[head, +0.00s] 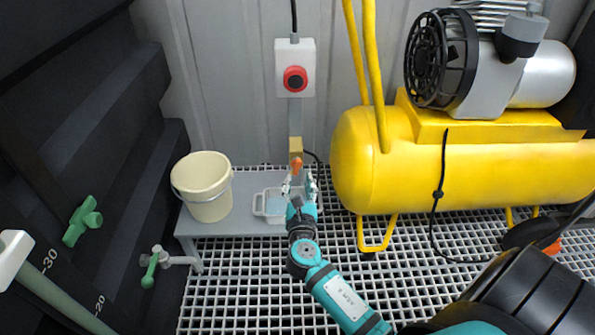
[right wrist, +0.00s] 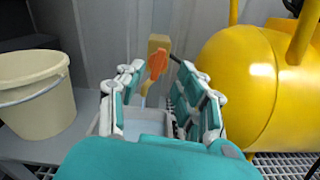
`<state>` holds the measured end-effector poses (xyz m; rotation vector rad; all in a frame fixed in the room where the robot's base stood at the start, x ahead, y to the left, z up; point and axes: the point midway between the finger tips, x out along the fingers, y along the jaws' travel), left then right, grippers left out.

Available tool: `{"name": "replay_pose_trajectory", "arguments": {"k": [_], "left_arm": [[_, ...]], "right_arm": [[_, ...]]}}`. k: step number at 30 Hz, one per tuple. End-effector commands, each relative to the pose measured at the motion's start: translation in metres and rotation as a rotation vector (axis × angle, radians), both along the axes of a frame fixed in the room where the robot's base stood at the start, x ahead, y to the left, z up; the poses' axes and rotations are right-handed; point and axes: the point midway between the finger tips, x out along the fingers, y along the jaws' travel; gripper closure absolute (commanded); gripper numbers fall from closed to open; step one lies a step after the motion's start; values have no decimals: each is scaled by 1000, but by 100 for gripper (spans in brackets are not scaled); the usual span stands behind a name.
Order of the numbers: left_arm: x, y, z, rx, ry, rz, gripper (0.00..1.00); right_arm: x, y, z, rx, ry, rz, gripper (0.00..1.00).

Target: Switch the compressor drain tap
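The compressor drain tap has an orange handle (head: 296,163) on a tan block (head: 295,146) low on the back wall, left of the yellow compressor tank (head: 352,155). In the right wrist view, the orange handle (right wrist: 159,62) stands tilted in front of the block (right wrist: 160,43), with a thin yellow spout (right wrist: 46,0) partly seen below it. My right gripper (head: 301,181) is just in front of and below the handle. Its fingers (right wrist: 158,92) are apart, with nothing between them, and the handle shows beyond their tips. My left gripper is not in view.
A white tray (head: 260,203) lies under the tap on a grey shelf (head: 222,228). A cream bucket (head: 207,190) stands left of it. A red button box (head: 295,68) hangs above. Green-handled valves (head: 149,272) are at left. Grating floor lies in front.

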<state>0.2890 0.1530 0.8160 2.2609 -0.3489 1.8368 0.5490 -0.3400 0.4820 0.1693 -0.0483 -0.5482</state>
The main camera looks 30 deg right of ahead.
Motion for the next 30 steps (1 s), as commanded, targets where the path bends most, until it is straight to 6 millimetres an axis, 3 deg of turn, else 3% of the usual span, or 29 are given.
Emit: {"name": "replay_pose_trajectory", "arguments": {"k": [3,9,22,30], "left_arm": [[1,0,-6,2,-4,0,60],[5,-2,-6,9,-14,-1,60],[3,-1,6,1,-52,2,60],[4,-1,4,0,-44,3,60]], "right_arm": [[21,-13,-1,-1,-2,-2,64],[44,-27,-1,0,-1,-1,64],[52,-32,0,1,0,-1,64],[52,-32,0,1,-1,0,100]]}}
